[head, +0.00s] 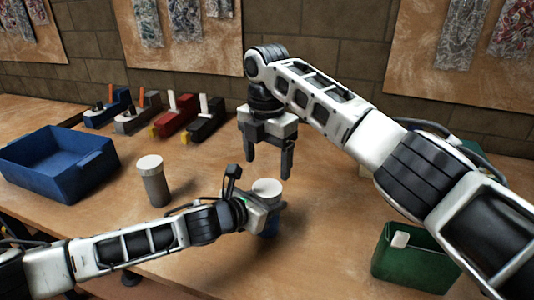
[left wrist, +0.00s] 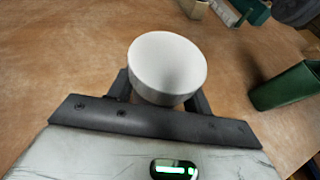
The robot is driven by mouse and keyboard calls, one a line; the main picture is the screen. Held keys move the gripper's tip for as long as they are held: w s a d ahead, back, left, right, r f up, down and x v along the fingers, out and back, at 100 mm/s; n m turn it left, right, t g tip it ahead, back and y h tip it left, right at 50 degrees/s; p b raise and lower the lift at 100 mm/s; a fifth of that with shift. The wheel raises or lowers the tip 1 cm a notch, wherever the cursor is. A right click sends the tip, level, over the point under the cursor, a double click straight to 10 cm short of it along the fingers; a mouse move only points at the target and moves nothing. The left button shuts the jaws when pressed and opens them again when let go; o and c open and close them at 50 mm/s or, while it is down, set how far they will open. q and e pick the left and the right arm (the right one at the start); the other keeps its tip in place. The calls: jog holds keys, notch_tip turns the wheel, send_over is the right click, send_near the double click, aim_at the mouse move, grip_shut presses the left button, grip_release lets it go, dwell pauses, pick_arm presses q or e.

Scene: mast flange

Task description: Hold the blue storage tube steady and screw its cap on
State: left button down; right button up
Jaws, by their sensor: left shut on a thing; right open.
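The blue storage tube (head: 269,228) stands near the middle of the table in the head view, mostly hidden behind my left gripper. A round white cap (head: 267,186) sits on its top; I cannot tell if it is threaded tight. My left gripper (head: 272,204) is shut around the tube below the cap. In the left wrist view the white cap (left wrist: 166,65) fills the space between the fingers and hides the tube's body. My right gripper (head: 269,165) is open and empty, pointing down above and slightly behind the cap, apart from it.
A grey tube with a white cap (head: 154,184) stands left of my left gripper. A blue bin (head: 60,178) is at the far left. A green bin (head: 412,274) at the right holds a small white piece. Several coloured tool-like blocks (head: 178,116) line the back.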

aim_at(267, 188)
notch_tip(267, 188, down, 7)
dwell(0.4)
jog(key=c, duration=1)
jog(key=o, duration=1.1)
jog(key=shift+r, duration=2.3)
jog(key=shift+c, duration=0.5)
